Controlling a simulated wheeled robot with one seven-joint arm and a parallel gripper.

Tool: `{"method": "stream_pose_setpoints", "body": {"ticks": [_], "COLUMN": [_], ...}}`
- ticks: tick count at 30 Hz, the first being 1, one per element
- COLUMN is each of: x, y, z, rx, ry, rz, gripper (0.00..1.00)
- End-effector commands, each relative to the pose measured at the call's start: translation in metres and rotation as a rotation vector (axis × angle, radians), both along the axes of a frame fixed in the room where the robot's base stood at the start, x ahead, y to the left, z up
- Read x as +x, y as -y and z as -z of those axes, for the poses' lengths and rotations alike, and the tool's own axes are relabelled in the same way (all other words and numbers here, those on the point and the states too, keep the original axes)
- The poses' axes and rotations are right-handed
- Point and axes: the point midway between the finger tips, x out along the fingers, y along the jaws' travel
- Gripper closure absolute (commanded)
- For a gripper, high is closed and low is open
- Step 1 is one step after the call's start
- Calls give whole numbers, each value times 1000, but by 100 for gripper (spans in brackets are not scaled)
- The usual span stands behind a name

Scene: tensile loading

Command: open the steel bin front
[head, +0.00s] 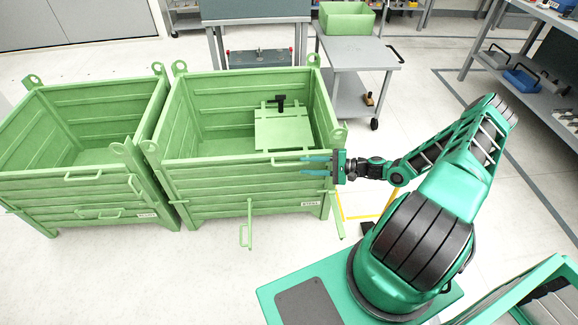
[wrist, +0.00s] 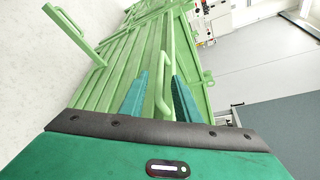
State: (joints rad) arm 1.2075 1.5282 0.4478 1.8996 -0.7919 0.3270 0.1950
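The steel bin (head: 180,115) is the right one of two green bins in the head view; its small front label (head: 311,204) is hard to read. Its slatted front (head: 230,190) stands upright and looks shut. A green bar handle (head: 287,162) runs along the upper right of that front. My gripper (head: 315,165) is at the handle's right part. In the wrist view the handle (wrist: 164,60) passes between the two teal fingers of my gripper (wrist: 160,98). The fingers are open, with a visible gap to the bar on the left side; contact on the right cannot be told.
Another green bin (head: 60,120) stands close on the left. A lower handle (head: 246,236) sticks out from the steel bin's front. A green plate (head: 283,132) with a black part is inside the bin. A grey cart (head: 357,55) stands behind. The floor in front is clear.

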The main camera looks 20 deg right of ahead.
Motion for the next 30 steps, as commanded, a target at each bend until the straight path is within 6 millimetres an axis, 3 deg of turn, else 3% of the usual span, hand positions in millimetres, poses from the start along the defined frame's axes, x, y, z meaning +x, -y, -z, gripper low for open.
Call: {"method": "stream_pose_setpoints", "body": {"ticks": [3,12,26,30], "x": [13,39,45,45], "y": [-19,-51,-59,-59], "z": [5,14,16,16], "rx": [2,-1,-1,-1], "ry": [1,-1,-1,-1], "rz": [-2,-2,-1,-1], "gripper": [70,70,70,100]}}
